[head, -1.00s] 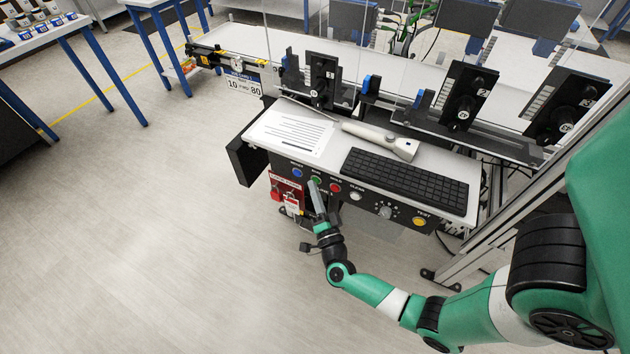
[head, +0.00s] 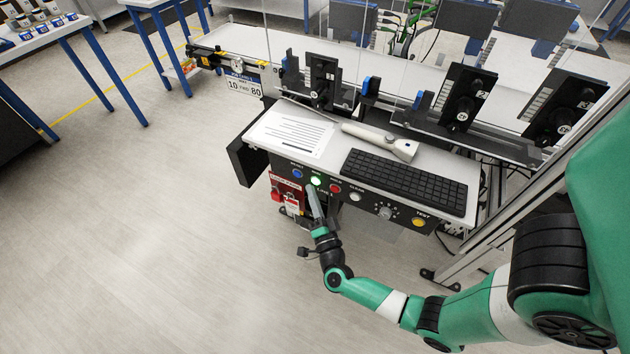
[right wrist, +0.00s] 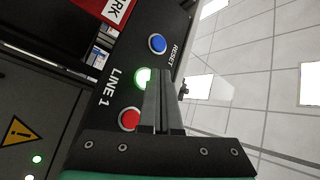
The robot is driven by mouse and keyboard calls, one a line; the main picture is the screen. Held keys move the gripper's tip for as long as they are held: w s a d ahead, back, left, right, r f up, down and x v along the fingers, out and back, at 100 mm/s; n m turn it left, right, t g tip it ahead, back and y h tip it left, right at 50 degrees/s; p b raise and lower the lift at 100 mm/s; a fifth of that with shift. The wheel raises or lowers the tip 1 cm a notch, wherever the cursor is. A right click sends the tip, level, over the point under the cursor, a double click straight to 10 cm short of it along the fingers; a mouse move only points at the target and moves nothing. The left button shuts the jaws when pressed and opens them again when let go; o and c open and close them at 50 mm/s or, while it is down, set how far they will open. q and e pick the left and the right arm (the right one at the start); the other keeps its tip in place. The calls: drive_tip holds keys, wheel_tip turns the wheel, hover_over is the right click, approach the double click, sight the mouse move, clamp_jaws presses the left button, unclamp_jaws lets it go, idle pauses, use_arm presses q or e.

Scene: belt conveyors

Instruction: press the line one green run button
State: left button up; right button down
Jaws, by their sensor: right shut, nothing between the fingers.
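The green run button (head: 316,180) sits on the black front panel of the console, between a blue and a red button. It glows bright in the head view. In the right wrist view the lit green button (right wrist: 142,77) is partly hidden behind my fingers, beside the "LINE 1" label (right wrist: 117,88). My right gripper (head: 312,192) is shut and empty, its fingertips just below the button in the head view. In the right wrist view the shut fingers (right wrist: 162,75) overlap the button's edge; I cannot tell whether they touch it. My left gripper is not in view.
The blue reset button (head: 297,174) and red button (head: 335,188) flank the green one closely. A white button (head: 355,197), a knob (head: 386,213) and a yellow button (head: 418,222) lie to the right. A keyboard (head: 405,181) and scanner (head: 385,140) rest above. The floor at left is clear.

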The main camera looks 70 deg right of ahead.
drive_tip(key=a, duration=0.3)
drive_tip(key=a+p, duration=0.1)
drive_tip(key=a, duration=0.1)
drive_tip(key=shift+w, duration=0.4)
idle(0.8)
